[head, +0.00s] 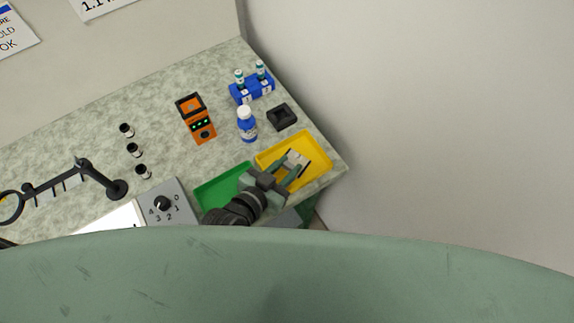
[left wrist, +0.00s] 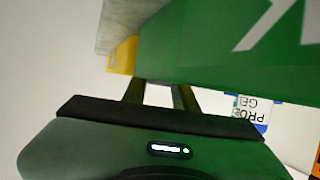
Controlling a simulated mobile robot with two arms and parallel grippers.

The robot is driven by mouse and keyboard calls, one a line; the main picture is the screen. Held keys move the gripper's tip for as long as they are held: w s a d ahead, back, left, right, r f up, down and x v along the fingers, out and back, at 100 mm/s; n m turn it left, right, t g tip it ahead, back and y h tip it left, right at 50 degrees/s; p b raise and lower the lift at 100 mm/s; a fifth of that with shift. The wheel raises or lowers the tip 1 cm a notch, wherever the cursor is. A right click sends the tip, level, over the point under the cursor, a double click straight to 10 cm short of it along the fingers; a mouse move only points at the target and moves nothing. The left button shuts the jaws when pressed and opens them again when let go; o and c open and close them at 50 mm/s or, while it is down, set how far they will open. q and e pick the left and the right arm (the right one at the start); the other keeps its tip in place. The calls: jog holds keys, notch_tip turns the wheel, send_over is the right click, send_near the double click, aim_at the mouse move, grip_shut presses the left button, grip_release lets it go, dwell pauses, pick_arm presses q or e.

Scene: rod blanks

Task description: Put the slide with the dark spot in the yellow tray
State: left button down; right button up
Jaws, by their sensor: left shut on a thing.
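My left gripper (head: 297,168) is over the yellow tray (head: 318,145) at the right end of the counter, its fingers pointing to the upper right. It is shut on a small pale piece, apparently a slide (head: 297,157). No dark spot on it can be made out. I cannot tell whether it touches the tray floor. In the left wrist view the fingers (left wrist: 160,94) show with a pale area between them, and a corner of the yellow tray (left wrist: 122,56) shows beyond. My right gripper is not in view.
A green tray (head: 213,193) adjoins the yellow one, partly behind my left arm. Near them stand a blue-labelled bottle (head: 247,125), a black block (head: 282,117), a blue vial rack (head: 252,90) and an orange device (head: 196,118). A grey dial box (head: 173,193) is at left.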

pick_arm(q)
jog(key=shift+f, duration=0.1)
jog(key=c, duration=1.1)
grip_release()
jog(key=b+v, duration=0.1)
jog(key=v, duration=1)
jog(key=shift+s, duration=0.1)
jog(key=shift+s+a+r, duration=0.2)
jog(key=shift+s+r, duration=0.1)
jog(key=shift+r, duration=0.05)
